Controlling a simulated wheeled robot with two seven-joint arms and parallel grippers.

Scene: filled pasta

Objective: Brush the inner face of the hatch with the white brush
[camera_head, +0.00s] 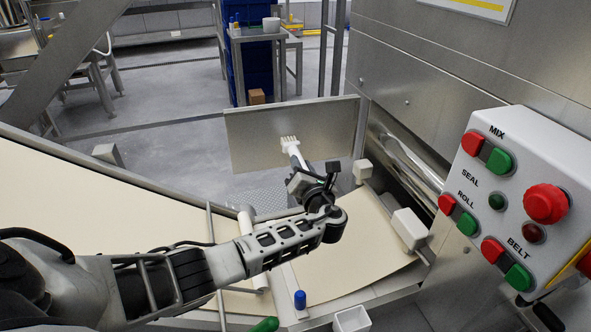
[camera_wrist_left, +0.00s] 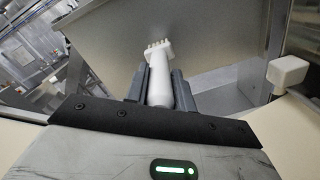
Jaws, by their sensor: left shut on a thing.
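The hatch (camera_head: 328,130) is an open metal panel standing upright behind the belt in the head view; it also fills the upper middle of the left wrist view (camera_wrist_left: 215,35). The white brush (camera_head: 290,144) has its bristled head up against or just in front of the hatch's face; I cannot tell if it touches. My left gripper (camera_head: 302,172) is shut on the brush handle, which shows between its two fingers in the left wrist view, where the brush (camera_wrist_left: 159,75) points at the panel. My right gripper is not in view.
A control box (camera_head: 520,190) with red and green buttons stands at the right. Pale dough sheet (camera_head: 110,205) lies on the belt. A white block (camera_head: 409,228), a blue-capped item (camera_head: 300,299) and a small white bin (camera_head: 352,319) are near my arm. A table (camera_head: 258,34) stands far behind.

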